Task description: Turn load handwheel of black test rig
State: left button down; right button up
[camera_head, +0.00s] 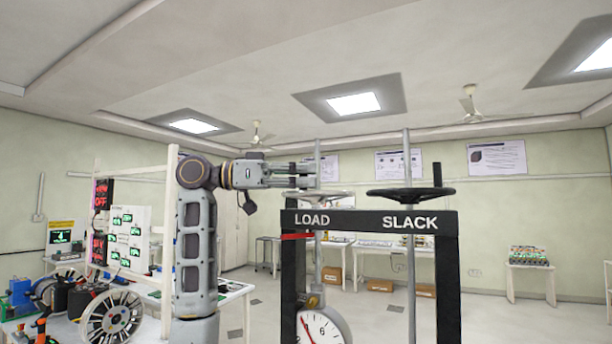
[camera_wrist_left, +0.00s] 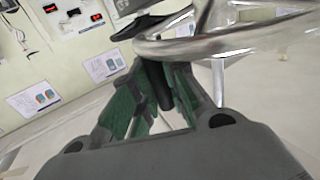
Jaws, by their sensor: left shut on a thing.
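The black test rig (camera_head: 370,219) has a crossbar marked LOAD and SLACK. The silver load handwheel (camera_head: 325,195) sits above LOAD around an upright rod (camera_head: 318,155). The black slack handwheel (camera_head: 415,192) is on the right, with an upright black handle. My left gripper (camera_head: 309,176) reaches in from the left, just above the load handwheel. In the left wrist view, the silver wheel rim (camera_wrist_left: 190,45) crosses the top, and the green-sided fingers close around a dark handle (camera_wrist_left: 155,85), partly hidden between them. My right gripper is not in view.
A dial gauge (camera_head: 320,328) hangs below the LOAD side. A white bench with spoked wheels (camera_head: 112,318) and a frame with display panels (camera_head: 128,238) stand at left. Tables line the back wall.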

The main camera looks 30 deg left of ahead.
pick_arm(q)
jog(key=shift+a+r, duration=0.1)
dwell(0.3)
jog(key=c, duration=1.4)
grip_release()
jog(key=v, duration=1.2)
jog(key=shift+w, duration=0.1)
